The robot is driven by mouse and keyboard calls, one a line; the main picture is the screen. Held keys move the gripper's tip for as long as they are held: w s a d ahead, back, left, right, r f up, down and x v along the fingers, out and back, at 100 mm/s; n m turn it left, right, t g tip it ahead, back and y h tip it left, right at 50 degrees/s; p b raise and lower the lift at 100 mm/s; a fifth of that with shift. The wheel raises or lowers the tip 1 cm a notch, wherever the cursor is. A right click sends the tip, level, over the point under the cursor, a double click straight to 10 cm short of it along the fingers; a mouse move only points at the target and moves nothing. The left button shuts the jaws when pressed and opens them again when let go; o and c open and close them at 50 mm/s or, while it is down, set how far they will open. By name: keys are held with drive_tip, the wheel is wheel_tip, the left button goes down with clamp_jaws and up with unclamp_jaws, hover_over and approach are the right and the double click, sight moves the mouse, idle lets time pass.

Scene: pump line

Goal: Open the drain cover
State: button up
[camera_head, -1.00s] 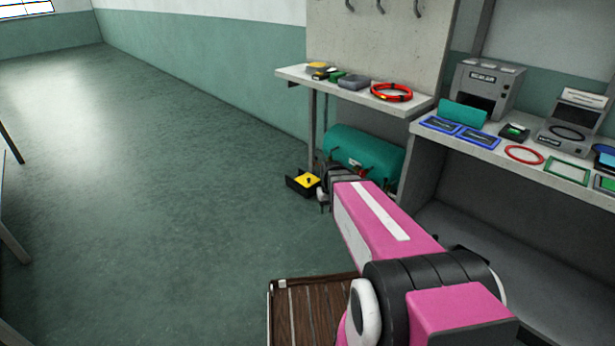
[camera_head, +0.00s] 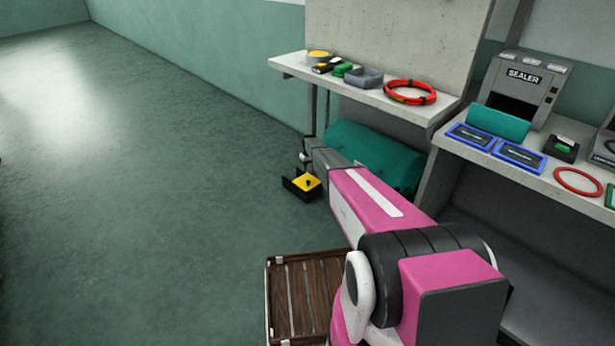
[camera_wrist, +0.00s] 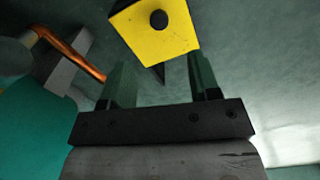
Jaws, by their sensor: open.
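The drain cover is probably the yellow square plate (camera_head: 306,181) with a black knob, set low on a dark box-like base on the floor. In the wrist view the yellow plate (camera_wrist: 150,35) is tilted in the picture, and its black knob (camera_wrist: 158,19) faces the camera. My gripper (camera_wrist: 160,65) is open and empty, with the plate in front of its fingertips and roughly between them in the picture. I see no contact.
A teal tank (camera_head: 365,155) lies under the shelf beside my arm. An orange pipe (camera_wrist: 70,52) runs at the left in the wrist view. A shelf (camera_head: 355,92) holds a red coil (camera_head: 410,92) above. Open floor (camera_head: 150,200) is at the left.

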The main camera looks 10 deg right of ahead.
sight(308, 181)
drive_tip(key=f, duration=1.1)
drive_tip(key=shift+w+f, duration=0.1)
drive_tip(key=shift+w, duration=0.2)
clamp_jaws()
drive_tip(key=shift+a, duration=0.1)
